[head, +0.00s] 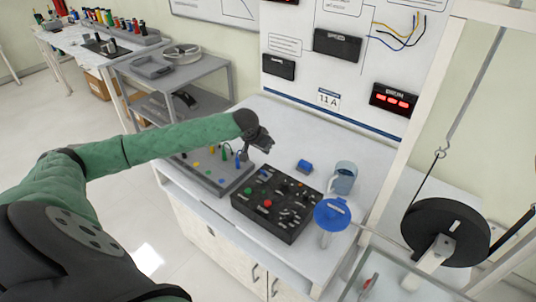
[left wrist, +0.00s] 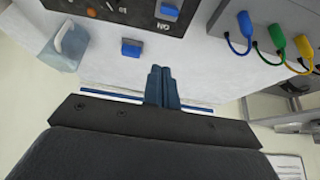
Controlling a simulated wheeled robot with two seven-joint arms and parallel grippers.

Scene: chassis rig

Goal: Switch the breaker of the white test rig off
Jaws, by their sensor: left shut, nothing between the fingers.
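The white panel board (head: 290,95) stands at the back of the white bench, with dark modules and a lit red display (head: 394,99). A black control box (head: 277,203) with red and green buttons lies on the bench. In the left wrist view a blue rocker switch (left wrist: 169,10) marked ON sits on this box at the top edge. I cannot tell which part is the breaker. My left gripper (head: 264,146) is shut and empty above the bench, behind the box. Its closed fingers also show in the left wrist view (left wrist: 161,75), apart from the switch. My right gripper is out of view.
A small blue block (head: 304,166) and a grey-blue mug (head: 344,178) stand near the box, with a blue disc-topped object (head: 332,214) in front. A grey plug panel (head: 205,170) with coloured leads lies left. A black wheel (head: 445,232) hangs in the white frame at right.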

